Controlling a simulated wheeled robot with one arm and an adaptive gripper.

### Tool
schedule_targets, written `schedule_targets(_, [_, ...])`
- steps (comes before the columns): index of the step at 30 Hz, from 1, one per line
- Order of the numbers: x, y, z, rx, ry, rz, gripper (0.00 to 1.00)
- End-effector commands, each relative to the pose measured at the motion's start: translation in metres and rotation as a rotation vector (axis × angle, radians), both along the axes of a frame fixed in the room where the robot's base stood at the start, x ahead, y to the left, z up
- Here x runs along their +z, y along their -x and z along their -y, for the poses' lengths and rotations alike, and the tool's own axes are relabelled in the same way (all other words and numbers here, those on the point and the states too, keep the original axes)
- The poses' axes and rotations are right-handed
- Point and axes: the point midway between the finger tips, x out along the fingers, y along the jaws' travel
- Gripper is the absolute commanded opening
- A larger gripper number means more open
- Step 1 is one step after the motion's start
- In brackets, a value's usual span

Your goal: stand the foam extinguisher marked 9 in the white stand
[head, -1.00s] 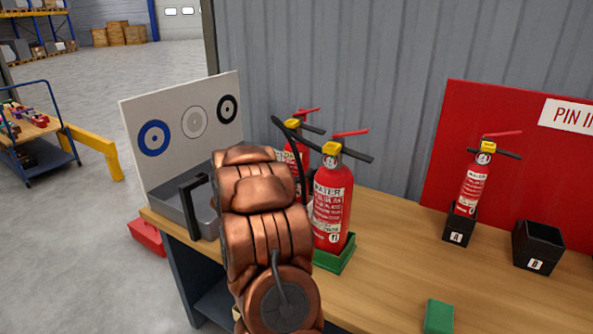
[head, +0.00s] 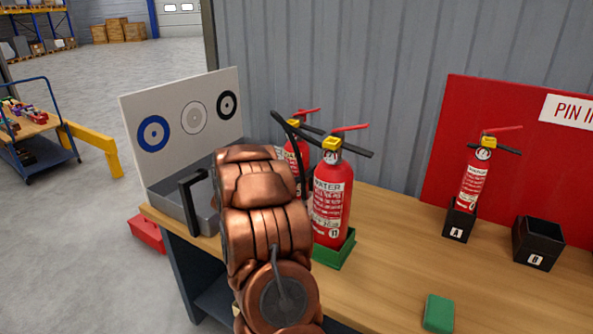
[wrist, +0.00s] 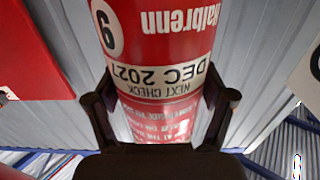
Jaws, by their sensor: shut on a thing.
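In the wrist view my gripper (wrist: 160,110) is shut around the body of a red extinguisher marked 9 (wrist: 165,45). Its label reads "DEC 2027" and appears upside down in this view. The white stand cannot be made out in either view.
A red water extinguisher (head: 330,200) stands in a green stand (head: 335,252) right of my arm. Another stands in black stand A (head: 457,222). Black stand B (head: 537,243) is empty. A green block (head: 439,313) lies at the front. A grey tray (head: 172,208) is at left.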

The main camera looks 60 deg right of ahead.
Motion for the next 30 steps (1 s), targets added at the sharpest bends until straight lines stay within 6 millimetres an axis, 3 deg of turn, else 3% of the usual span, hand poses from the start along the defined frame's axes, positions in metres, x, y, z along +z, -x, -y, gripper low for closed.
schedule_targets(11, [0.0052,-0.0009,0.0004,0.001,0.009,0.003,0.12])
schedule_targets(30, [-0.0045,-0.0011,0.0003,0.001,0.010,0.003,0.12])
